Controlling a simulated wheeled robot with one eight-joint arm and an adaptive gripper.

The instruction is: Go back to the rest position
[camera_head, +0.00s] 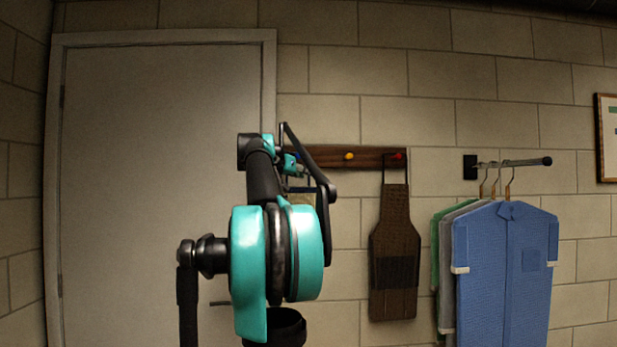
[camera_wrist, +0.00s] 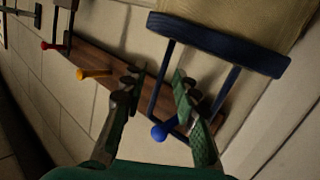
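My gripper (camera_wrist: 158,84) shows in the wrist view with its two fingers apart. A dark strap of a blue item (camera_wrist: 220,42) passes between and behind the fingertips, and no grip on it shows. The item hangs by its straps at a blue peg (camera_wrist: 160,132) on the wooden rack (camera_wrist: 143,82). The peg sits low between the fingers; I cannot tell whether they touch it. In the head view my arm stands raised in front of the door and the rack (camera_head: 372,157), and it hides most of the gripper and the rack's left end.
A yellow peg (camera_head: 349,156) and a red peg (camera_head: 397,156) are on the rack. A brown bag-like item (camera_head: 396,250) hangs from the red one. Blue clothing (camera_head: 505,275) hangs on a rail (camera_head: 515,162) at right. A closed door (camera_head: 155,180) is at left.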

